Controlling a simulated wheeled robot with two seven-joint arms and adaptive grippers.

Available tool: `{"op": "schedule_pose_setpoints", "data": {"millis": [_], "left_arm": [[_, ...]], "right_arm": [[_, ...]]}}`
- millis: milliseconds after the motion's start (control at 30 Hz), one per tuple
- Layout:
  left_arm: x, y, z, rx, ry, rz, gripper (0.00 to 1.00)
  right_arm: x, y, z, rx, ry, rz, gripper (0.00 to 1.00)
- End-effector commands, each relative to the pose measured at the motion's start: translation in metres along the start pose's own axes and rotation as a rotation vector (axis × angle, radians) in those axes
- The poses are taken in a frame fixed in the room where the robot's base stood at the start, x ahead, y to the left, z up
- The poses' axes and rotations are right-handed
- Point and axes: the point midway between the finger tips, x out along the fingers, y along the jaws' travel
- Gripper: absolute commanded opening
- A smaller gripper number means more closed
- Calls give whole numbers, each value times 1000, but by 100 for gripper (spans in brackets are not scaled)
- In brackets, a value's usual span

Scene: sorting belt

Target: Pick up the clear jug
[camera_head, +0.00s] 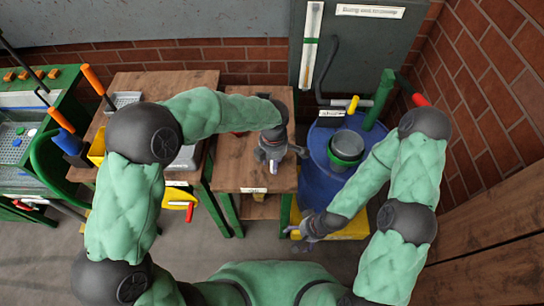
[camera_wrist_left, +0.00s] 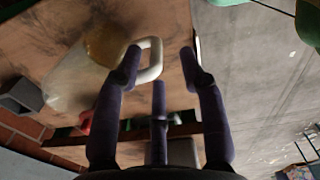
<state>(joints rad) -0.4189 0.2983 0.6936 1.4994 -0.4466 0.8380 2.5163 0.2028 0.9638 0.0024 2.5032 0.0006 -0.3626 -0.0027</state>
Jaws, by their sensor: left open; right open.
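The clear jug shows in the left wrist view, with a see-through body (camera_wrist_left: 78,78), an amber part (camera_wrist_left: 106,44) and a pale loop handle (camera_wrist_left: 158,62). It is at the wooden table (camera_head: 238,178). My left gripper (camera_wrist_left: 162,54) is open, with the handle in view between its fingertips; I cannot tell whether they touch it. In the head view my left gripper (camera_head: 277,158) is over the table, and the jug is hidden behind it and the arm. My right gripper (camera_head: 297,229) is open and empty, low in front of the blue barrel.
The blue barrel (camera_head: 317,176) stands right of the table with a green-rimmed container (camera_head: 346,148) on it, above a yellow base (camera_head: 355,228). A red item (camera_wrist_left: 85,122) lies near the jug. A green workbench (camera_head: 62,82) is at the left. Floor is open in front.

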Motion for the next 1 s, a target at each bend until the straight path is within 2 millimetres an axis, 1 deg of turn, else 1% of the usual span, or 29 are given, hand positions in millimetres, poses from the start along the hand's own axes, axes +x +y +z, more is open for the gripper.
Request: {"op": "schedule_pose_setpoints", "data": {"millis": [167, 300, 433, 533, 700, 767, 800, 833, 867, 1000], "left_arm": [[13, 2, 0, -1, 1, -1, 41], [34, 6, -1, -1, 1, -1, 41], [49, 6, 0, 0, 0, 0, 41], [52, 6, 0, 0, -1, 1, 41], [51, 6, 0, 0, -1, 1, 41], [51, 6, 0, 0, -1, 1, 24], [51, 6, 0, 0, -1, 1, 13], [51, 6, 0, 0, -1, 1, 4], [51, 6, 0, 0, -1, 1, 0], [51, 6, 0, 0, -1, 2, 0]], "right_arm": [[5, 2, 0, 0, 0, 0, 92], [14, 5, 0, 0, 0, 0, 92], [18, 6, -1, 0, 0, 0, 92], [19, 7, -1, 0, 0, 0, 92], [18, 6, -1, 0, 0, 0, 92], [18, 6, -1, 0, 0, 0, 92], [18, 6, -1, 0, 0, 0, 92], [18, 6, -1, 0, 0, 0, 92], [18, 6, -1, 0, 0, 0, 92], [18, 6, -1, 0, 0, 0, 92]]}}
